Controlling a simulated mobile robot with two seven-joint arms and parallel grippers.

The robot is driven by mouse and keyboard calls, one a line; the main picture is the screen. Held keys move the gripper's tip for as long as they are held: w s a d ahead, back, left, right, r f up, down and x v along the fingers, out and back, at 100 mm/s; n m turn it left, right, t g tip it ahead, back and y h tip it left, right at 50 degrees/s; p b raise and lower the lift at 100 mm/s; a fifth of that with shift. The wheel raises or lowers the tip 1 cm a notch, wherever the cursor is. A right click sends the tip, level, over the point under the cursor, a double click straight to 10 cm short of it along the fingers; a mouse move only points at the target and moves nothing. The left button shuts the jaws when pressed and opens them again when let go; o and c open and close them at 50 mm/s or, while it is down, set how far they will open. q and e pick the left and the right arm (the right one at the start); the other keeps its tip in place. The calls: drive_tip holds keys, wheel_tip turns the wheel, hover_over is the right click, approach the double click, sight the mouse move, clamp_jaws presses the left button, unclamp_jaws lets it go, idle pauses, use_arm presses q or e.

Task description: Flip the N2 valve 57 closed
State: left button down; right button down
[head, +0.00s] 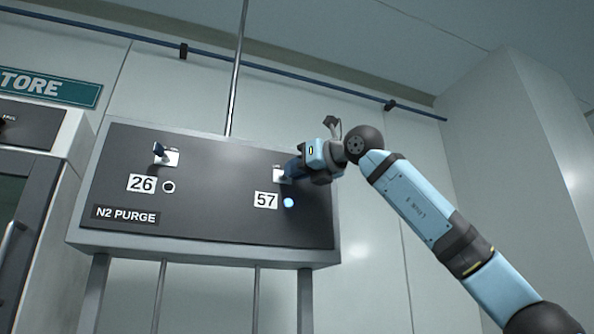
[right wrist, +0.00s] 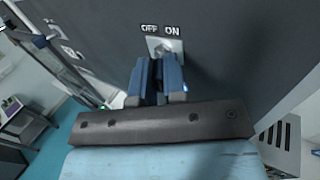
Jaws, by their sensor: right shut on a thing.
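The N2 purge panel (head: 220,215) is a dark board on a grey stand. Valve 57 (head: 281,175) sits at its right, above the "57" label (head: 265,200) and a lit blue-white lamp (head: 288,203). My right gripper (head: 294,169) is at this valve and hides most of its lever. In the right wrist view the gripper (right wrist: 157,85) is shut on the lever, in front of a light mounting plate (right wrist: 165,48) below the "OFF" (right wrist: 149,28) and "ON" (right wrist: 172,30) labels. The lever itself is mostly hidden between the fingers. My left gripper is not in view.
A cabinet (head: 40,130) stands close at the left, under a green sign (head: 50,88). A wall column (head: 510,150) rises at the right.

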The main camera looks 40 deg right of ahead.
drive_tip(key=m+h+b, duration=0.1)
drive_tip(key=h, duration=0.1)
drive_tip(key=a+m+h+b, duration=0.1)
drive_tip(key=h+b, duration=0.1)
drive_tip(key=shift+s+f+m+t+h+b, duration=0.1)
drive_tip(key=shift+f+m+t+h+b, duration=0.1)
drive_tip(key=shift+m+t+h+b, duration=0.15)
drive_tip(key=m+h, duration=0.1)
drive_tip(key=h, duration=0.1)
drive_tip(key=a+m+h+b, duration=0.1)
drive_tip(key=m+h, duration=0.1)
drive_tip(key=shift+r+b, duration=0.1)
drive_tip(key=shift+b, duration=0.2)
drive_tip(key=shift+w+a+r+m+g+h, duration=0.15)
drive_tip(key=shift+a+m+g+h, duration=0.1)
drive_tip(key=shift+m+g+h, duration=0.9)
drive_tip(key=shift+w+a+m+g+h, duration=0.2)
drive_tip(key=shift+m+g+h, duration=0.5)
drive_tip(key=shift+h, duration=1)
drive_tip(key=shift+w+a+r+m+g+h, duration=0.2)
drive_tip(key=shift+m+g+h, duration=0.4)
drive_tip(key=shift+m+h, duration=0.7)
drive_tip(key=shift+a+f+h, duration=0.1)
drive_tip(key=shift+f+h, duration=0.05)
drive_tip(key=shift+h, duration=0.15)
drive_tip(key=c, duration=1.2)
unclamp_jaws()
drive_tip(key=shift+f, duration=0.1)
